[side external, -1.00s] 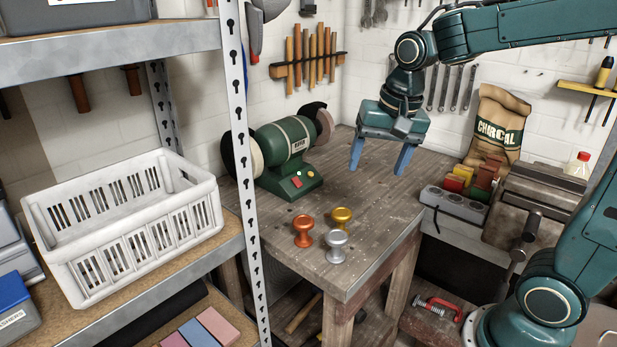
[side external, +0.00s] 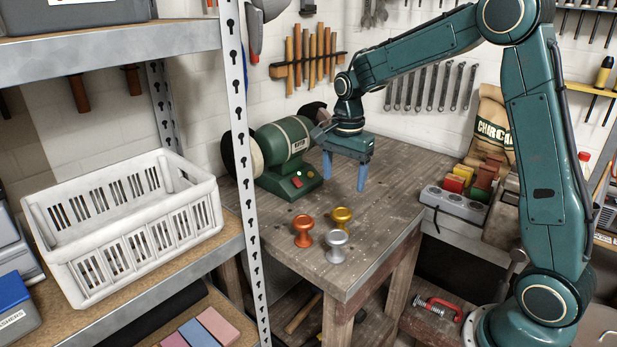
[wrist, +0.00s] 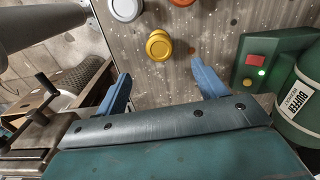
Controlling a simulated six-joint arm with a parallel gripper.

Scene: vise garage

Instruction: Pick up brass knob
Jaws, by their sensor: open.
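The brass knob (side external: 341,218) is yellow-gold and stands upright on the wooden bench. In the wrist view the brass knob (wrist: 159,46) shows from above, ahead of the space between my fingers. A copper-orange knob (side external: 303,231) stands to its left and a silver knob (side external: 336,245) in front of it. My gripper (side external: 345,178) is open and empty, pointing down above the bench, behind the brass knob in the side view and apart from it. In the wrist view its two blue fingers (wrist: 160,85) are spread.
A green bench grinder (side external: 284,150) stands close to the left of my gripper. The wooden bench (side external: 385,215) is bare right of the knobs. A white crate (side external: 130,225) sits on the shelf at left. A vise (wrist: 40,130) shows at left in the wrist view.

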